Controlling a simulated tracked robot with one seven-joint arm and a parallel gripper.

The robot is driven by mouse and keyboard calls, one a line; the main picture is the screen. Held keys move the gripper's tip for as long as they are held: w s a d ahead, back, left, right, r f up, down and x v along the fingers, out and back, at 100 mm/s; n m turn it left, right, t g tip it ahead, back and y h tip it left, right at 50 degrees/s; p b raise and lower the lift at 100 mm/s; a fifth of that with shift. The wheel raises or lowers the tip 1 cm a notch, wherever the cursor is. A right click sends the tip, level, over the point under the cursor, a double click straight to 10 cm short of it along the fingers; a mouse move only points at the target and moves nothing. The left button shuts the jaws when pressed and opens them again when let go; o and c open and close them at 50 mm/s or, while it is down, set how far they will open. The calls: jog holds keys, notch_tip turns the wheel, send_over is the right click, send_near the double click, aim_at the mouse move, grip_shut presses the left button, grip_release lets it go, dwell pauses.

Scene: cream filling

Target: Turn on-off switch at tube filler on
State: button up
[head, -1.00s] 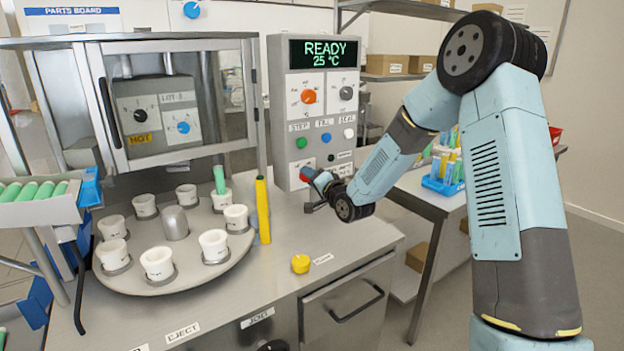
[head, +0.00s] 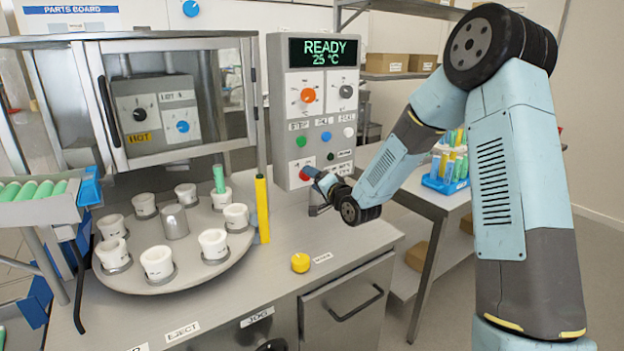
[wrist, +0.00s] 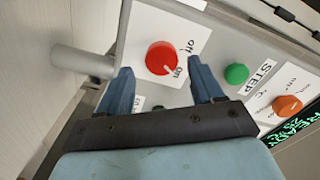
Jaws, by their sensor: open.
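The tube filler's on-off switch is a round red knob (wrist: 160,57) on a white plate, with "off" and "on" printed beside it. A pale mark on its edge appears to face the "on" print. In the wrist view my gripper (wrist: 159,70) is open, with one blue finger to each side of the knob. I cannot tell whether the fingers touch it. The display (head: 324,52) reads READY 25 °C.
A grey cylinder (wrist: 82,61) is left of the panel. A turntable (head: 150,281) with white cups and an upright yellow post (head: 262,208) stand left of my gripper.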

jog(key=v, duration=1.1)
jog(key=shift+s+d, duration=0.2)
jog(key=shift+d, duration=0.1)
jog(key=s+d+r+n+g+h, duration=0.4)
jog(key=s+d+r+h, duration=0.5)
jog(key=s+d, duration=0.25)
jog(key=s+d+r+g, duration=0.2)
jog(key=s, duration=0.9)
jog(key=s+d+r+n+g+h, duration=0.1)
jog(key=s+d+r+g, duration=0.2)
jog(key=s, duration=0.8)
jog(key=shift+s, duration=0.25)
jog(key=shift+o, duration=0.5)
